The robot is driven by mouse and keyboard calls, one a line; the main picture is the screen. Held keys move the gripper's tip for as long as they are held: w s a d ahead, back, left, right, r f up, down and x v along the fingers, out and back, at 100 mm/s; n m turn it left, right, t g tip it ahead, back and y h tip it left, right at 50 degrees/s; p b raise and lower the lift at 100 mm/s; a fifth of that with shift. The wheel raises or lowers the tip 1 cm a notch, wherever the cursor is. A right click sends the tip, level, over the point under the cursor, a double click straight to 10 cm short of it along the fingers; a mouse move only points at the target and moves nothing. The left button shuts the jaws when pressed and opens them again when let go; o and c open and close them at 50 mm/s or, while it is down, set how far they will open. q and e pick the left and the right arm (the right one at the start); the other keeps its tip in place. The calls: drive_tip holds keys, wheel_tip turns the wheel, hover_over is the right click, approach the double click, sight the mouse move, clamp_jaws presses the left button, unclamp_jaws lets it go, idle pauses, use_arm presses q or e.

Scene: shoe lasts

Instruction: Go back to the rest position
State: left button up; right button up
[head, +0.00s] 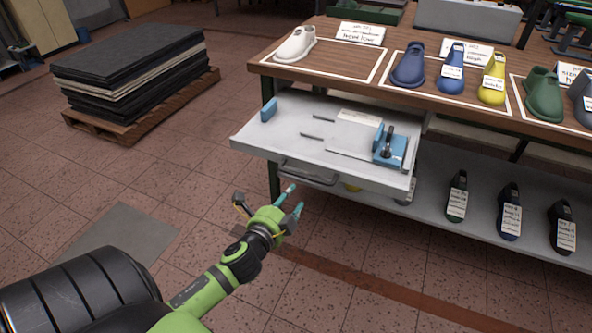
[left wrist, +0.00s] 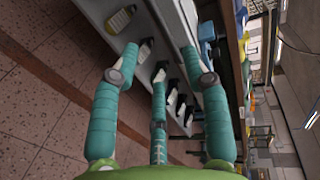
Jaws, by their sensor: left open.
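My left gripper (head: 291,201) is at the end of the green arm, in front of the open drawer (head: 262,140) and a little below its handle (head: 309,174) in the head view. Its teal fingers are spread, with nothing between them. The fingers also show in the left wrist view (left wrist: 158,75), with the shelf and its shoe lasts beyond them. Whether the fingers touch the drawer handle cannot be told; they look apart from it. My right gripper is in neither view.
The table (head: 333,67) carries white, blue, yellow and green shoe lasts in marked areas. The drawer holds a blue fixture (head: 389,149). Labelled lasts stand on the lower shelf (head: 480,222). A pallet (head: 140,118) with dark sheets stands at the left. The floor between is clear.

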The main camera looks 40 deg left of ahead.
use_arm(q)
drive_tip(key=shift+f, duration=0.1)
drive_tip(key=s+d+f+n+g+h+p, duration=0.15)
drive_tip(key=s+f, duration=0.25)
drive_tip(key=f, duration=0.4)
drive_tip(key=s+d+f+n+g+p, duration=0.1)
drive_tip(key=s+f+n+g, duration=0.25)
drive_tip(key=f, duration=0.55)
drive_tip(key=s+d+f+n+g+h+p, duration=0.1)
drive_tip(key=s+f+g, duration=0.1)
drive_tip(key=s+f, duration=0.45)
drive_tip(key=s+d+f+n+g+p, duration=0.1)
drive_tip(key=s+d+f+n+g, duration=0.1)
drive_tip(key=s+f, duration=0.3)
drive_tip(key=s+d+f+n+g+h+p, duration=0.1)
drive_tip(key=s+d+f, duration=0.3)
drive_tip(key=s, duration=0.7)
drive_tip(key=s+d+f+n+g+p, duration=0.1)
drive_tip(key=s+d+f+n+g, duration=0.2)
drive_tip(key=s, duration=0.6)
wheel_tip(320, 180, down, 3)
drive_tip(key=shift+d+r+n+g, duration=0.1)
drive_tip(key=shift+d+n+g, duration=0.1)
drive_tip(key=shift+n+g, duration=0.3)
